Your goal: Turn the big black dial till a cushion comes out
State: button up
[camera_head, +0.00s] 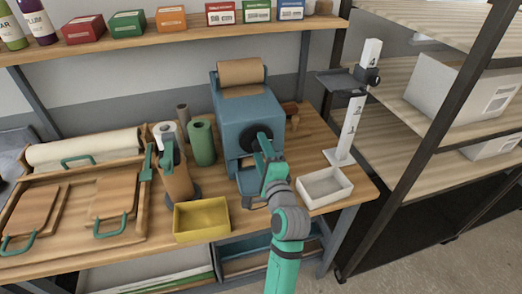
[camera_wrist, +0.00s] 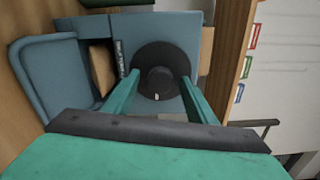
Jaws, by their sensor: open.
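The big black dial (camera_wrist: 160,60) is on the face of the blue machine (camera_head: 243,112), with a raised hub and a small white mark on it. In the head view the dial (camera_head: 256,135) is partly hidden by my arm. My gripper (camera_wrist: 160,92) is open in front of the dial, with one green finger on each side of the hub. I cannot tell whether the fingers touch the dial. A roll of brown paper (camera_head: 241,71) sits on top of the machine. Something brown (camera_wrist: 102,68) shows in an opening beside the dial in the wrist view; I cannot tell if it is a cushion.
A yellow bin (camera_head: 202,219) stands left of my arm and a white tray (camera_head: 326,187) right of it. A post with numbers (camera_head: 352,120) stands behind the tray. Paper rolls (camera_head: 202,142) stand left of the machine. A shelf (camera_head: 165,35) with boxes runs above.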

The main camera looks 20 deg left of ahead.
jog(key=v, duration=1)
jog(key=shift+s+d, duration=0.25)
jog(key=shift+s, duration=0.05)
